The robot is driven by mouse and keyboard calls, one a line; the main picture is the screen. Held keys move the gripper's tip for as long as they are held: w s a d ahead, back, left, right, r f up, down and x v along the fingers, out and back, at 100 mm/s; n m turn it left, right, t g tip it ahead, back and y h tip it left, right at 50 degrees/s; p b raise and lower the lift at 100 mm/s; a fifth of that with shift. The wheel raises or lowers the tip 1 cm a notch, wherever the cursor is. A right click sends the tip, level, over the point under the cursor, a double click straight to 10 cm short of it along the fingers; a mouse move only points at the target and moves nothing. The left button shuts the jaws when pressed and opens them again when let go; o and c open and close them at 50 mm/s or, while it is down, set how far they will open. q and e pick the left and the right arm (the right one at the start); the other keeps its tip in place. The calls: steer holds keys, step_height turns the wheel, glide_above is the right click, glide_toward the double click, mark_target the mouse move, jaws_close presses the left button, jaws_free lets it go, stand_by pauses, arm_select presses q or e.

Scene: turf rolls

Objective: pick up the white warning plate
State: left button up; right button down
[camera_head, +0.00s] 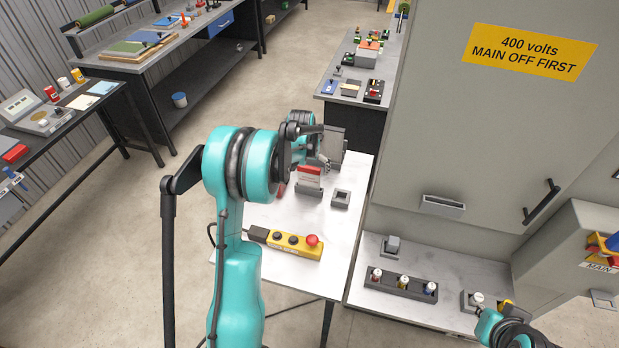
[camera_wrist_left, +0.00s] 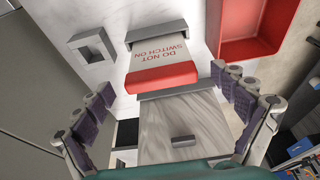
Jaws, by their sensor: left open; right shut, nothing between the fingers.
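The white warning plate (camera_wrist_left: 158,55) has red "DO NOT SWITCH ON" lettering and a red band. It also shows in the head view (camera_head: 310,173), in a grey holder (camera_head: 308,189) on the white table. My left gripper (camera_head: 322,150) is over the far part of this table. In the left wrist view my left gripper (camera_wrist_left: 162,92) is open, with fingers spread to either side and nothing held. The plate lies beyond the fingertips, apart from them.
A grey wood-grained block (camera_wrist_left: 182,125) with a small handle is near the left fingers. A red tray (camera_wrist_left: 250,48) and a square grey socket (camera_wrist_left: 92,46) flank the plate. A yellow control box (camera_head: 294,243) lies in front. A tall grey cabinet (camera_head: 480,130) stands right.

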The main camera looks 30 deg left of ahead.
mark_target(309, 181)
arm_select(q)
steer(key=shift+x, duration=1.2)
steer(key=c, duration=1.3)
steer(key=shift+o, duration=0.2)
steer(key=shift+r, duration=0.15)
